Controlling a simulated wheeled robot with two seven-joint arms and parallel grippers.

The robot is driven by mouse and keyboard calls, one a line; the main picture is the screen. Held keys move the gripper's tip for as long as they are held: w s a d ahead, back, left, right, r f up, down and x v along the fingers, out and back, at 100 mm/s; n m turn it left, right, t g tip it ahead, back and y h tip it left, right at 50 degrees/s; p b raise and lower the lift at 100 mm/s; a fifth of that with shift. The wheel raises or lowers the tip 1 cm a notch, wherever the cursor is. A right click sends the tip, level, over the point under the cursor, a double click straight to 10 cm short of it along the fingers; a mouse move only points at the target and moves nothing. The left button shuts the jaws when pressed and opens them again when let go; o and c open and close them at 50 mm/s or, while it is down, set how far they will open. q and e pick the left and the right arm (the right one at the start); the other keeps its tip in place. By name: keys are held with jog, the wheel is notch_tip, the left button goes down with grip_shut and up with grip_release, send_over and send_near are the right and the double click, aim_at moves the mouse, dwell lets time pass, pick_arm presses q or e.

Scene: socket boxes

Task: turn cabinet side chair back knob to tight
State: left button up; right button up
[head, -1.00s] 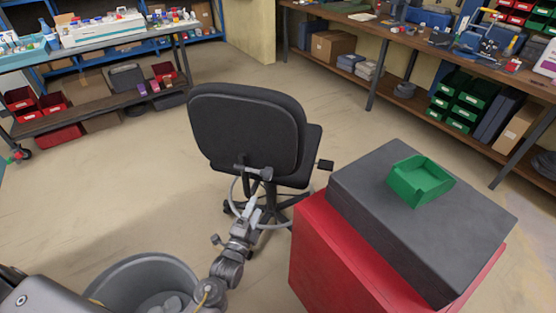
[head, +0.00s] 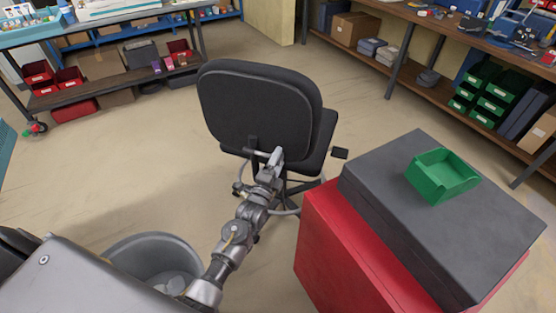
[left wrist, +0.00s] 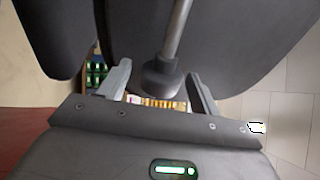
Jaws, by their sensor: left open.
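The black office chair (head: 258,105) stands in the middle of the head view with its back towards me, left of the red cabinet (head: 335,245). My left gripper (head: 274,158) is low behind the chair back. In the left wrist view a dark round knob (left wrist: 161,80) on a metal stem sits between the open fingers of my left gripper (left wrist: 158,74). A gap shows on both sides of the knob, so neither finger appears to touch it. In the head view the gripper largely hides the knob. My right gripper is out of view.
A dark grey top with a green bin (head: 440,176) is on the cabinet, close right of my left arm. A grey round bin (head: 150,258) stands left of the arm. Workbenches line the back; the floor between is clear.

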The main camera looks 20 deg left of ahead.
pick_arm(q)
jog(key=shift+w, duration=0.45)
jog(key=shift+w+d+r, duration=0.1)
jog(key=shift+w+r, duration=0.1)
jog(key=shift+w, duration=0.15)
jog(key=shift+c, duration=0.3)
